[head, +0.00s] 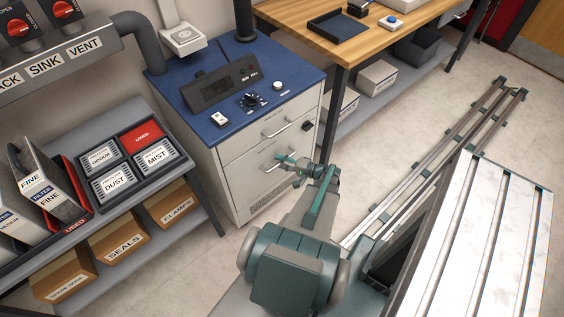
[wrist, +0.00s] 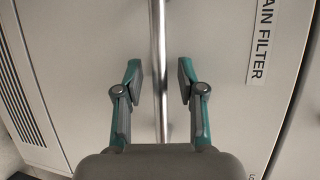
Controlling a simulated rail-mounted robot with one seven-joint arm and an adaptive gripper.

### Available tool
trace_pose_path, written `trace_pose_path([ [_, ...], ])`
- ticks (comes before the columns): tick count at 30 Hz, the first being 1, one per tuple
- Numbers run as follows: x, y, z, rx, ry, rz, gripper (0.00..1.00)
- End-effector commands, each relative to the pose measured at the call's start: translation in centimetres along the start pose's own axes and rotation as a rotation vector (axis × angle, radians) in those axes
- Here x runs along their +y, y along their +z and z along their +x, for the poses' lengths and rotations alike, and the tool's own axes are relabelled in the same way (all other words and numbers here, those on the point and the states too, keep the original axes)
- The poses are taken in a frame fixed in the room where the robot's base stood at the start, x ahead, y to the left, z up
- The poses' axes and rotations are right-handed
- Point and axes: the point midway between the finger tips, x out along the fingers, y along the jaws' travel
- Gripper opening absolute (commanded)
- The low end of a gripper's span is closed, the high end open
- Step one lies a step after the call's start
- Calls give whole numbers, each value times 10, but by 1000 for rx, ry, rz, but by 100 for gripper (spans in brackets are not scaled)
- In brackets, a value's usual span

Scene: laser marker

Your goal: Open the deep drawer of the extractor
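The extractor (head: 240,170) is a white cabinet with a blue top and two drawer fronts. The upper drawer (head: 265,130) has a metal bar handle (head: 282,127) and is shut. The lower, deeper drawer (head: 250,185) looks shut too, and my gripper (head: 286,160) is in front of its handle. In the wrist view my gripper (wrist: 160,75) is open, with one finger on each side of a metal bar handle (wrist: 158,30). I see a gap between each finger and the bar. A partly cut-off label reading "AIN FILTER" (wrist: 264,40) is on that drawer front.
Control knobs and a display (head: 215,88) are on the blue top. A shelf unit with filter trays (head: 118,168) stands to the left, close to the cabinet. A wooden bench (head: 350,50) is behind to the right. The floor (head: 225,245) before the cabinet is mostly clear.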

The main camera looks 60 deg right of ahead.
Motion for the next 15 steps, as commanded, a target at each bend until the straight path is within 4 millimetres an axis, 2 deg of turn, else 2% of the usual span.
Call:
trace_pose_path([
  [2, 0, 0, 0, 0, 0, 0, 39],
  [9, 0, 0, 0, 0, 0, 0, 1],
  [15, 0, 0, 0, 0, 0, 0, 0],
])
